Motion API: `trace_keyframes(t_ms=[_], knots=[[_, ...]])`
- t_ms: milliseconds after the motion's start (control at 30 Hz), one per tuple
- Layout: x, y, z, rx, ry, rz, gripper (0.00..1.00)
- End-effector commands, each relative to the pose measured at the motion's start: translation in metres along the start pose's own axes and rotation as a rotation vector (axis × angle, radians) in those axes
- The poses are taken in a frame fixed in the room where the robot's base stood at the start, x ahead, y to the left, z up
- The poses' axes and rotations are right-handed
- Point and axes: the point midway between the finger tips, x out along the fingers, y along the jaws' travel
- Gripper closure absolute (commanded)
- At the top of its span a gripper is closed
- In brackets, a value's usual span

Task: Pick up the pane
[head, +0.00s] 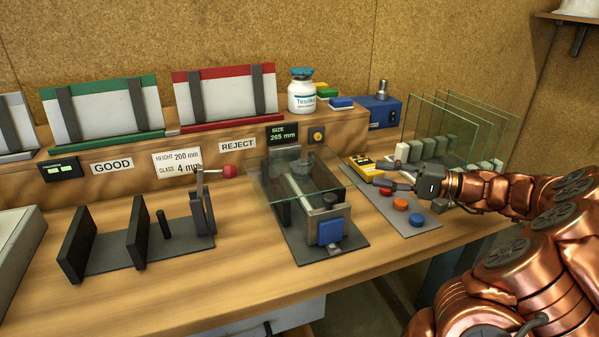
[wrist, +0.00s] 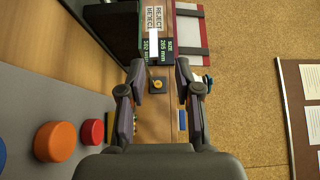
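A clear glass pane (head: 300,172) lies roughly level on top of the dark measuring fixture (head: 340,250) in the middle of the bench. Several more glass panes (head: 450,125) stand upright in a row at the back right. My gripper (head: 378,175) is to the right of the fixture, above the button panel, with its fingers pointing left toward the level pane and apart from it. In the wrist view my gripper (wrist: 158,80) is open, with nothing seen between its fingers. I cannot make out the pane's edge in the wrist view.
The button panel (head: 425,228) has red, orange and blue buttons. A black stand with upright plates (head: 140,235) is at the left. GOOD (head: 112,166) and REJECT (head: 238,145) labels mark the rear ledge. A white bottle (head: 301,95) stands on it.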

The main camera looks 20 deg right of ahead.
Motion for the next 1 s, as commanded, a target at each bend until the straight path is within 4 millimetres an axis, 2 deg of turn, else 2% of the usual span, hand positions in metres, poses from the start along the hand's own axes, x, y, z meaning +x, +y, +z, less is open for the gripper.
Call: trace_keyframes(t_ms=[133,300,533,800,1000], knots=[[-0.001,0.027,0.000,0.006,0.001,-0.001,0.67],[0.021,0.023,0.000,0.000,-0.002,0.001,0.67],[0.035,0.022,0.001,0.000,-0.004,-0.001,0.67],[0.069,0.022,0.001,0.000,-0.003,0.001,0.67],[0.075,0.022,0.000,-0.001,0.000,0.000,0.67]])
